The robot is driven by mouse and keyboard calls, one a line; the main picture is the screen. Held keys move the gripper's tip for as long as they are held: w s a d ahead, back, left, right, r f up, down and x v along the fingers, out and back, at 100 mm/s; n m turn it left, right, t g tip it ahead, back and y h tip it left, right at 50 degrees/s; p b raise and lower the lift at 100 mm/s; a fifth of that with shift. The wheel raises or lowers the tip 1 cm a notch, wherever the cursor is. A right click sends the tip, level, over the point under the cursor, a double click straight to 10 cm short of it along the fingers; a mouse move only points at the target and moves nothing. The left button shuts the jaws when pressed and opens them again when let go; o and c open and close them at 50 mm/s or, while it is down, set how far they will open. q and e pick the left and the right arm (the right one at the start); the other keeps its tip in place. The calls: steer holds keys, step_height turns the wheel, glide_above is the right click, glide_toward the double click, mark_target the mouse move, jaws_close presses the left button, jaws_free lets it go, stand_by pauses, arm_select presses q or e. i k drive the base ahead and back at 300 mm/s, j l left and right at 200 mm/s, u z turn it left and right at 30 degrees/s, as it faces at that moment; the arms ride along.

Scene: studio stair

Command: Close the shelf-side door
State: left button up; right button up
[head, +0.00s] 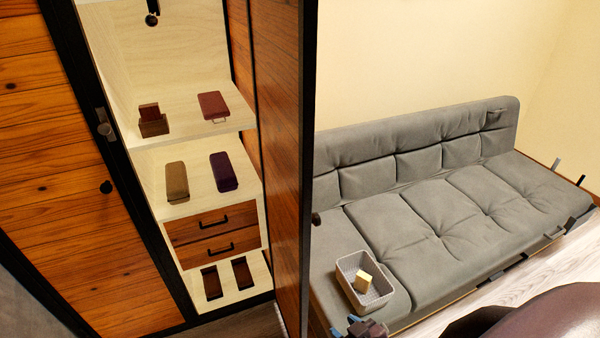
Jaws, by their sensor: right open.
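The shelf-side door (279,150) of the wooden wardrobe stands open. It is a wood panel with a black edge and sticks out toward me on the right of the shelves. A small dark knob (316,218) shows at its right side. Part of my right gripper (366,327) shows at the bottom edge, to the right of the door and below the basket. It is open and appears apart from the door; its fingertips are only partly visible. My left gripper is not in view.
Pale shelves (190,140) hold several boxes, above two drawers (212,234). The other wood door (60,180) is at left. A grey sofa (440,205) stands at right, with a grey basket (350,268) holding a yellow block (363,282) on it.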

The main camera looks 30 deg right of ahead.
mark_target(282, 35)
steer(key=k+l, duration=0.2)
steer(key=l, duration=0.2)
steer(key=k+l+u, duration=0.15)
steer(key=l, duration=0.9)
steer(key=k+l+u, duration=0.1)
steer(key=l, duration=0.55)
